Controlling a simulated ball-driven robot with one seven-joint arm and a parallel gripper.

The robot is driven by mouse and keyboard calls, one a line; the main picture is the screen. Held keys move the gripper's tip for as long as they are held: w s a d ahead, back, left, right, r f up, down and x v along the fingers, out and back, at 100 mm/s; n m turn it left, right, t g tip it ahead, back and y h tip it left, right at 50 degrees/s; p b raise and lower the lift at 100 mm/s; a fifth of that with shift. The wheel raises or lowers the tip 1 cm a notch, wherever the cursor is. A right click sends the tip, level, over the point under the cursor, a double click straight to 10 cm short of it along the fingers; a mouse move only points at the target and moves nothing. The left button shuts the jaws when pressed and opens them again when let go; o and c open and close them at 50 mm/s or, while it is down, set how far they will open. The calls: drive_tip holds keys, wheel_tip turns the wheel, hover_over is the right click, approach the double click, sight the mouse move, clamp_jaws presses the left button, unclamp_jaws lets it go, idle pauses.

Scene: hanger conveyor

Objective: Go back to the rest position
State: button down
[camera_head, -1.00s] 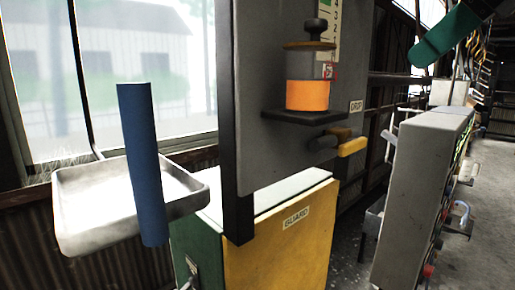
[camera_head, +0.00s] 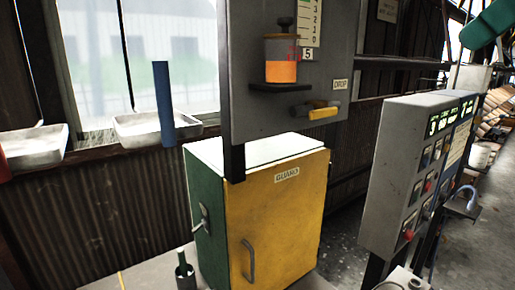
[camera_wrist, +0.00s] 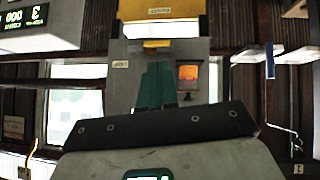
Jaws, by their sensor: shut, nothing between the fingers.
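My gripper (camera_wrist: 157,68) shows in the wrist view as green fingers pressed together, beyond a dark bolted plate. It is shut and empty. The wrist view is upside down. The fingers overlap the grey panel (camera_wrist: 200,50) in the picture, beside the orange-filled container; I cannot tell the distance. In the head view the grey panel (camera_head: 255,115) carries the orange-filled container (camera_head: 281,68) on a black shelf and a yellow-ended handle (camera_head: 322,113) near a DROP label. A dark green part (camera_head: 490,24) shows at the upper right, cut by the frame edge.
A green and yellow GUARD cabinet (camera_head: 300,210) stands under the panel. A grey control box (camera_head: 405,150) with lit displays stands to the right. Two pale trays (camera_head: 130,128) (camera_head: 30,150) are at the left, with a blue tube (camera_head: 163,105) at one. Floor (camera_head: 345,240) shows between cabinet and box.

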drive_tip(key=w+d+f+m+y, duration=0.1)
drive_tip(key=w+f, duration=0.2)
drive_tip(key=f, duration=0.3)
drive_tip(key=w+f+m+y+b, duration=0.1)
drive_tip(key=w+f, duration=0.2)
drive_tip(key=f, duration=0.4)
drive_tip(key=w+d+f+m+y, duration=0.1)
drive_tip(key=w+f, duration=0.2)
drive_tip(key=f, duration=0.3)
wheel_tip(320, 180, down, 22)
drive_tip(key=s+a+m+h, duration=0.1)
drive_tip(key=a+m, duration=0.1)
drive_tip(key=m, duration=0.2)
drive_tip(key=s+f+m+g+h+b, duration=0.1)
drive_tip(key=s+f+g+h, duration=0.1)
drive_tip(key=s+f, duration=0.7)
drive_tip(key=s+f+m+g+h+b, duration=0.15)
drive_tip(key=s+f, duration=0.35)
drive_tip(key=f, duration=0.8)
drive_tip(key=s+d+f+g+h, duration=0.1)
drive_tip(key=s+f+g, duration=0.1)
drive_tip(key=s+f, duration=0.3)
drive_tip(key=s+d+f+g+h, duration=0.2)
drive_tip(key=s+f, duration=0.3)
drive_tip(key=s, duration=0.8)
drive_tip(key=shift+n, duration=0.35)
